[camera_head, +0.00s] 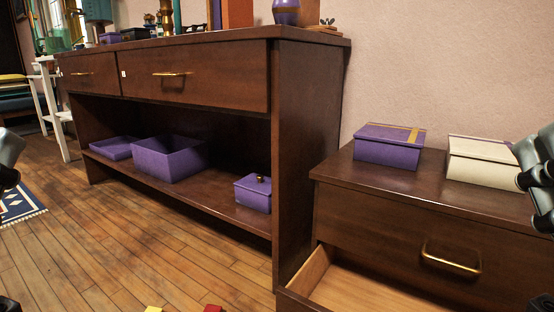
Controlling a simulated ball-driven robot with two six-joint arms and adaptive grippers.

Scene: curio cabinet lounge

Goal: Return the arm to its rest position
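Part of my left arm (8,160) shows at the left edge. A small dark piece of mine (8,304) shows in the bottom left corner. Part of my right arm (540,170) shows at the right edge, in front of the right end of the low cabinet. A dark piece of mine (541,303) also shows in the bottom right corner. The fingers of both grippers lie outside the picture, so whether they hold anything is hidden.
A dark wooden console (310,130) holds purple boxes on its lower shelf. The low cabinet (390,235) bears a purple box (388,150) and a cream box (478,165); a drawer (360,292) below stands open. Yellow and red pieces (213,308) show at the bottom edge.

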